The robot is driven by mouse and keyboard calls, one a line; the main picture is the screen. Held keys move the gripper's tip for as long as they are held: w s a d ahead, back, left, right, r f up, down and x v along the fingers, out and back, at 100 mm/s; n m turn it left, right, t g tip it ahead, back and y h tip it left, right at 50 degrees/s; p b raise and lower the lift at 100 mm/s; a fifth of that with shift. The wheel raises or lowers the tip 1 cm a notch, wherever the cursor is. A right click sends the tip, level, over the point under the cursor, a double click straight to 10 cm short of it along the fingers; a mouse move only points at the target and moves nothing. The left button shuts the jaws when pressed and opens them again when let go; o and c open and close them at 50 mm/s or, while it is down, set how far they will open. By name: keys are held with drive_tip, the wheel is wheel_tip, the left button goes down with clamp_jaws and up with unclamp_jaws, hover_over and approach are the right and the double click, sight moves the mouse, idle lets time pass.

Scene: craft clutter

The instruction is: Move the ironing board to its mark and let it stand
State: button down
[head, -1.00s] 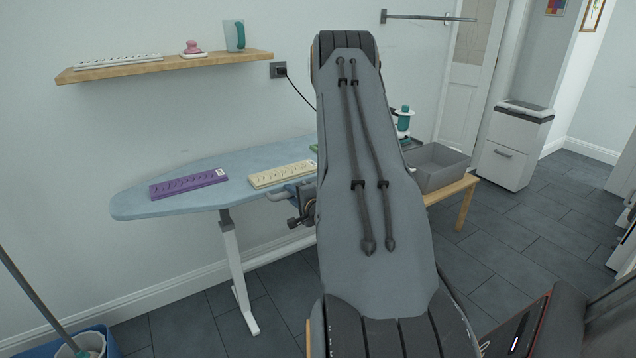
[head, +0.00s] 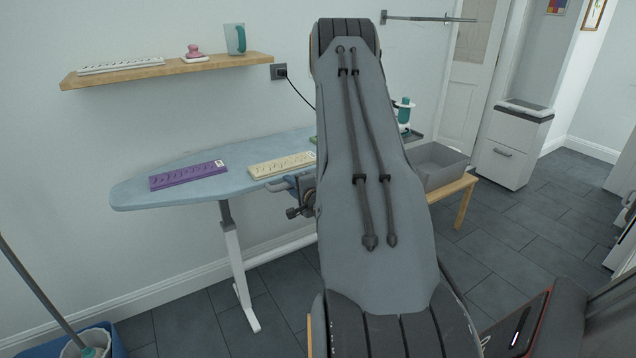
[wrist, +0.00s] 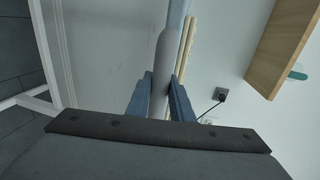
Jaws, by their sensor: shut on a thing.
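The ironing board (head: 140,193) has a light blue top and white legs, and stands upright along the wall in the head view. A purple strip (head: 188,175) and a cream strip (head: 283,165) lie on its top. In the wrist view my gripper (wrist: 161,88) is shut on a grey bar at the board's edge (wrist: 163,60), a blue finger on each side. In the head view my arm hides most of the gripper and the board's right part. No floor mark can be made out.
A grey bin (head: 440,166) on a low wooden table (head: 462,190) stands at right. A bucket with a mop (head: 85,348) is at front left. A cord runs from a wall socket (head: 279,72).

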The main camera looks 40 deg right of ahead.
drive_tip(key=shift+w+d+r+p, duration=0.1)
drive_tip(key=shift+r+p, duration=1.2)
drive_tip(key=shift+r, duration=0.85)
drive_tip(key=shift+w+r+p, duration=0.1)
drive_tip(key=shift+r+p, duration=1.15)
drive_tip(key=shift+r, duration=0.9)
drive_tip(key=c, duration=1.5)
unclamp_jaws()
drive_tip(key=shift+f, duration=0.15)
drive_tip(key=shift+s+f, duration=0.1)
drive_tip(key=shift+f, duration=0.05)
drive_tip(key=shift+f, duration=0.1)
drive_tip(key=shift+c, duration=0.3)
drive_tip(key=p+v, duration=0.3)
drive_tip(key=v, duration=0.4)
drive_tip(key=shift+p, duration=0.3)
